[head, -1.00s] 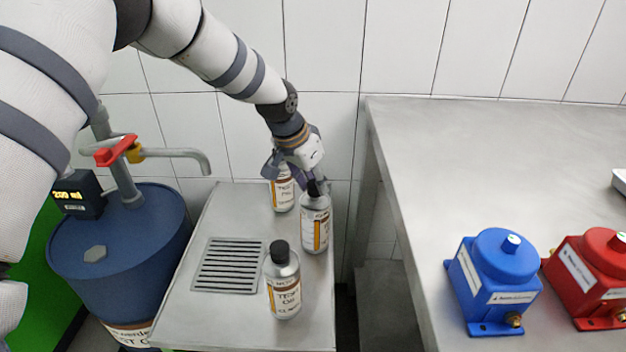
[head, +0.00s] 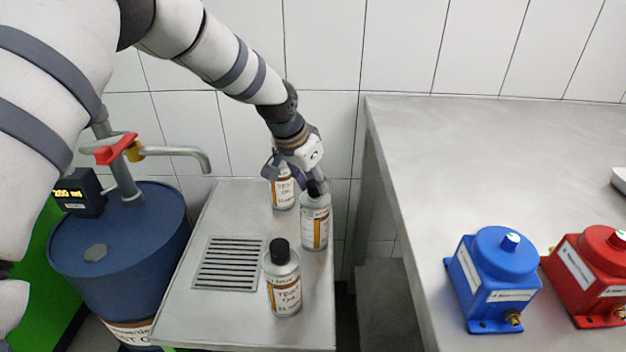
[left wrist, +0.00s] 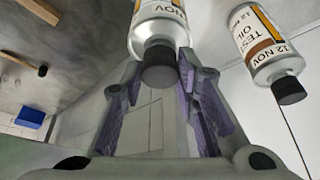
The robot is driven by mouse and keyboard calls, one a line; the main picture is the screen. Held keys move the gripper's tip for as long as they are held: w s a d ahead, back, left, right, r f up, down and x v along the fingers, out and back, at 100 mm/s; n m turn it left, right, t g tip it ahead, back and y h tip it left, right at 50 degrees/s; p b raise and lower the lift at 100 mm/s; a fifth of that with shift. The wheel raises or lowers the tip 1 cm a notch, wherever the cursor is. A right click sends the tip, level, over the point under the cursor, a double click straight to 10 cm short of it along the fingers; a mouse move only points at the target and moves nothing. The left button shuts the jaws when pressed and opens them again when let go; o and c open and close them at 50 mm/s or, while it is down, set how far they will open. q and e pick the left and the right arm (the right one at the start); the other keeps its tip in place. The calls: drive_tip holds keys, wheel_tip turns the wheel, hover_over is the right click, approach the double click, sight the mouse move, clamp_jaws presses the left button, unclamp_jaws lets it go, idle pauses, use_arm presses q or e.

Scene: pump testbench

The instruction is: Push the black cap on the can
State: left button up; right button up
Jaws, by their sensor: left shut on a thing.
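A silver can (head: 315,225) with an orange and white label stands upright at the right edge of the small metal table. Its black cap (head: 313,188) is on top. My left gripper (head: 312,178) reaches down from above, with its fingers shut on this cap. In the left wrist view the black cap (left wrist: 160,68) sits between the purple-padded fingertips (left wrist: 158,75), with the can's body (left wrist: 158,22) beyond it. How far down the cap sits is hard to tell. My right gripper is not in view.
Another labelled can (head: 284,193) stands behind the gripper, partly hidden. A third can (head: 283,285) with a black cap stands in front. A grate (head: 228,264) lies left of it. A blue drum (head: 115,250) with a tap is at left. Blue (head: 498,265) and red (head: 595,270) pumps stand on the right bench.

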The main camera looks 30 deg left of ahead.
use_arm(q)
drive_tip(key=shift+f, duration=0.1)
drive_tip(key=o, duration=1.7)
drive_tip(key=shift+r+p, duration=0.3)
drive_tip(key=shift+r, duration=1.1)
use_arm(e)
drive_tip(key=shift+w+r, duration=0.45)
use_arm(q)
drive_tip(key=shift+r+p, duration=0.45)
drive_tip(key=shift+r, duration=1.7)
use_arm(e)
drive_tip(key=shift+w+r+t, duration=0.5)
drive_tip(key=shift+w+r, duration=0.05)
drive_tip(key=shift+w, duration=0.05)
use_arm(q)
drive_tip(key=shift+f, duration=0.15)
